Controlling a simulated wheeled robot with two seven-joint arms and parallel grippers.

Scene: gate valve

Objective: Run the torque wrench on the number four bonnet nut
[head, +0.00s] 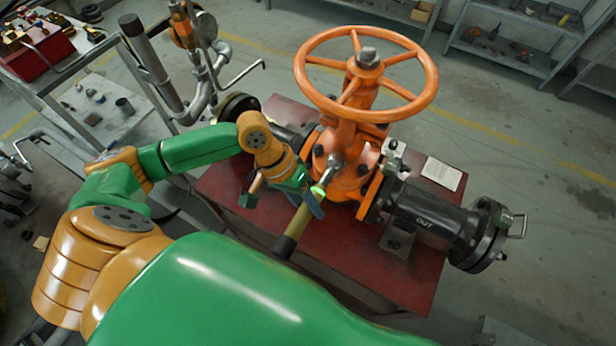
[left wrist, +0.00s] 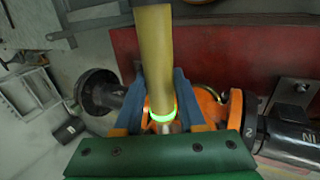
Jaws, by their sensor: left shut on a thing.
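The torque wrench (head: 300,222) has an olive-yellow shaft, a dark grip end and a glowing green ring. My left gripper (head: 314,196) is shut on it near that ring. In the left wrist view the wrench (left wrist: 153,55) runs between the two blue fingers (left wrist: 157,100). Its silver head (head: 335,163) is at the bonnet flange of the orange gate valve (head: 353,175), on the near side. I cannot tell whether it is seated on a nut, or which nut is number four. My right gripper is not in view.
The orange handwheel (head: 366,75) stands above the bonnet. The valve sits on a red bench (head: 235,190) with a paper sheet (head: 441,173). Grey pipework (head: 190,85) stands left; shelves (head: 510,40) stand behind.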

